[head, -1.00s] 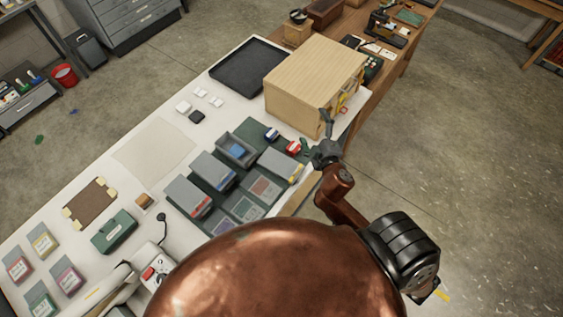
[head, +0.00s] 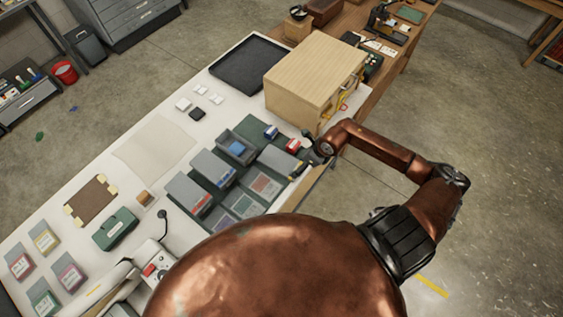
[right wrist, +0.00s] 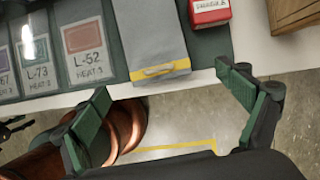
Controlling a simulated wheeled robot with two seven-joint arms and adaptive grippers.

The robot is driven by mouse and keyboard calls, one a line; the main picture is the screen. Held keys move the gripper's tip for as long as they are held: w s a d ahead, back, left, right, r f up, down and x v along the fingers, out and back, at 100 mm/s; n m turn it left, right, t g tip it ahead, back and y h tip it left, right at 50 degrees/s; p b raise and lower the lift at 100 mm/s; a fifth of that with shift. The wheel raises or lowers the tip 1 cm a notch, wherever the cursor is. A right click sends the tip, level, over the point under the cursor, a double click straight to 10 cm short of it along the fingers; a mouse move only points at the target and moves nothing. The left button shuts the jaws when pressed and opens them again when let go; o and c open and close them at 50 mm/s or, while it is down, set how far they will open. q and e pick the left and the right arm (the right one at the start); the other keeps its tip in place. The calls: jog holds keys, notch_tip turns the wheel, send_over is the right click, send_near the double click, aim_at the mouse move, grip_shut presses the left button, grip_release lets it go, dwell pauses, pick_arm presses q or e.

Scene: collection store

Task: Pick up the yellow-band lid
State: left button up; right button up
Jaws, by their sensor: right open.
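The yellow-band lid (head: 277,161) is a grey, flat piece at the right end of the green mat, near the table's front edge. In the right wrist view the yellow-band lid (right wrist: 148,38) shows its yellow band at the end facing me. My right gripper (right wrist: 163,81) is open, one green fingertip on either side of the band end, with nothing between them. In the head view my right gripper (head: 302,155) is at the lid's right end, small and partly hidden by my arm. My left gripper is not in view.
A red box (right wrist: 209,12) lies close to the right of the lid. Label cards, one marked L-52 (right wrist: 88,45), lie to its left. A large wooden box (head: 305,80) stands behind. Grey lids with red (head: 188,194) and blue bands lie farther left on the mat.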

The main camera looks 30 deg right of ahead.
aim_at(292, 168)
jog(key=x, duration=0.2)
jog(key=p+x, duration=0.1)
jog(key=x, duration=0.1)
jog(key=p+x, duration=0.1)
jog(key=x, duration=0.2)
jog(key=shift+w+a+r, duration=0.1)
jog(key=shift+a+r, duration=0.05)
jog(key=shift+a, duration=0.15)
jog(key=shift+w+f, duration=0.1)
jog(key=shift+f, duration=0.25)
jog(key=c, duration=1.2)
